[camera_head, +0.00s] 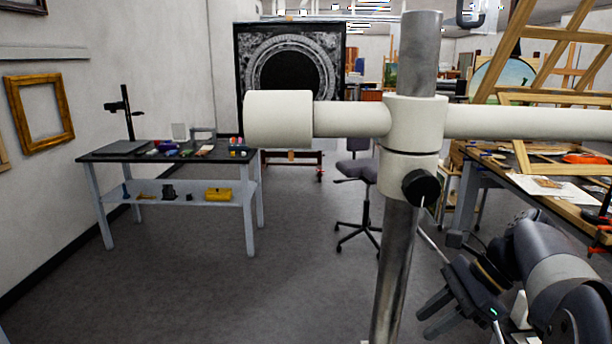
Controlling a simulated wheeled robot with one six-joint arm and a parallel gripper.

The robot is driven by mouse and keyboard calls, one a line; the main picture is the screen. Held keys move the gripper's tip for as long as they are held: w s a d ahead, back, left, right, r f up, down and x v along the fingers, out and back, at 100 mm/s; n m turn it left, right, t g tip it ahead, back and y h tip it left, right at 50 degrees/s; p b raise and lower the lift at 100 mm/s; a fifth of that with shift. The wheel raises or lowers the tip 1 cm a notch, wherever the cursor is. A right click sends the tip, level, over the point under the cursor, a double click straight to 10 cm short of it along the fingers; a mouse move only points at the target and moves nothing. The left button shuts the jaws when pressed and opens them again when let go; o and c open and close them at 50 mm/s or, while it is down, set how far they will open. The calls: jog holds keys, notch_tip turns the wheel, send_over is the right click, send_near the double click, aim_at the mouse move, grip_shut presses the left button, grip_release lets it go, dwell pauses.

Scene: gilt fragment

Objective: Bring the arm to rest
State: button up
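My arm (560,285) is folded at the lower right, in front of the right-hand workbench in the picture. My gripper (436,314) points down and to the left at the arm's end. Its two dark fingers stand apart with a gap between them, and I see nothing held there. A small green light shows on the gripper body. The lower part of the arm is cut off by the picture's edge.
A metal pole (396,262) with a cream crossbar (525,122) stands close in front, left of my gripper. A cluttered workbench (473,176) is at the right, a smaller table (112,153) at the left. An office chair (357,172) stands behind. The left-centre floor is clear.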

jog(key=a, duration=1.2)
jog(key=a+f, duration=0.1)
jog(key=f, duration=0.2)
jog(key=a+f, duration=0.1)
jog(key=f, duration=0.2)
jog(key=a+f, duration=0.1)
jog(key=f, duration=0.3)
jog(key=shift+w+a, duration=0.25)
jog(key=shift+a, duration=0.15)
jog(key=shift+a+f, duration=0.2)
jog(key=shift+f, duration=0.1)
jog(key=shift+h, duration=0.3)
